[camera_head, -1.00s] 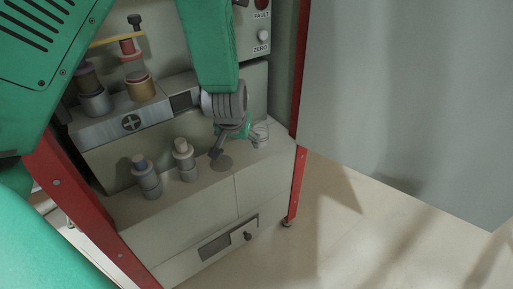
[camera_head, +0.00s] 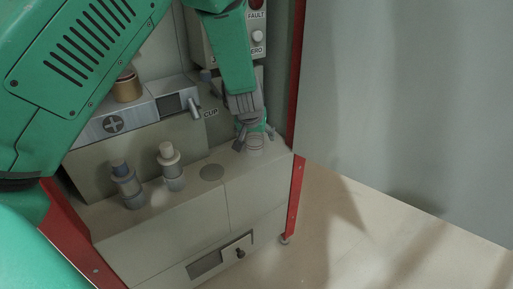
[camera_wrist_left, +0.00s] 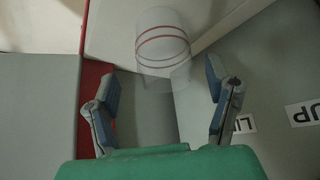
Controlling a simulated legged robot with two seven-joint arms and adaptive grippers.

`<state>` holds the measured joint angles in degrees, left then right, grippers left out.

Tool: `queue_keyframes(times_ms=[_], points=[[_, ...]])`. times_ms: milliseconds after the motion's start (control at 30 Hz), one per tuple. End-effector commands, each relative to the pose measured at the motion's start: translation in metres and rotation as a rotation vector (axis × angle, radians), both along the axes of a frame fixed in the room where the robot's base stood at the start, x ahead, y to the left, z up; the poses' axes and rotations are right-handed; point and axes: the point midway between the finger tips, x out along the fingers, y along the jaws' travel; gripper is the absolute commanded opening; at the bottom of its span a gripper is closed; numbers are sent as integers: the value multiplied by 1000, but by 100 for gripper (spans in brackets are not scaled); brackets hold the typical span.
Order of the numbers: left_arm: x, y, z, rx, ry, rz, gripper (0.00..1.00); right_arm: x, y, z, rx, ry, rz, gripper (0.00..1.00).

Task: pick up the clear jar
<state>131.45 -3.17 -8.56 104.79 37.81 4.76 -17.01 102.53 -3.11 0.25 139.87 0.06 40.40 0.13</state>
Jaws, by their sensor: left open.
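The clear jar (camera_head: 255,145) stands on the right part of the mixer's ledge in the head view, partly hidden by my gripper. In the left wrist view the jar (camera_wrist_left: 163,45) is see-through with red rings around it. My left gripper (camera_head: 251,130) is at the jar's upper part in the head view. In the left wrist view my left gripper (camera_wrist_left: 161,88) is open, its two fingers apart, with the jar lying ahead of the gap between them. I cannot tell whether a finger touches the jar. My right gripper is not in view.
Two capped cylinders, one blue-topped (camera_head: 123,183) and one cream-topped (camera_head: 170,165), stand left on the ledge. A dark disc (camera_head: 212,172) lies bare between them and the jar. A red post (camera_head: 296,195) stands right of the jar. A control box (camera_head: 258,36) is above.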

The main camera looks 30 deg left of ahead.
Motion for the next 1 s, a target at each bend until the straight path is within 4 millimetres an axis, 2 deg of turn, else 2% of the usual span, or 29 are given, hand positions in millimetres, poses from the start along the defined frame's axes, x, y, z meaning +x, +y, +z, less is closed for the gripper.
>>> queue_keyframes(times_ms=[33,133,433,500,600,867,1000], points=[[4,2,-12,-1,1,2,72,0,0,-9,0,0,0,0],[9,5,-19,-2,-1,1,72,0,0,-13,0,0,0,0],[11,4,-19,1,-1,1,72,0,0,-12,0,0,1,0],[11,3,-19,1,-1,1,48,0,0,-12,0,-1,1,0],[11,4,-19,1,-1,1,19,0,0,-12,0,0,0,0],[11,5,-19,0,-1,1,19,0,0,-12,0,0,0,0],[12,5,-6,1,-3,1,19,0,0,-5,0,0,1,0]])
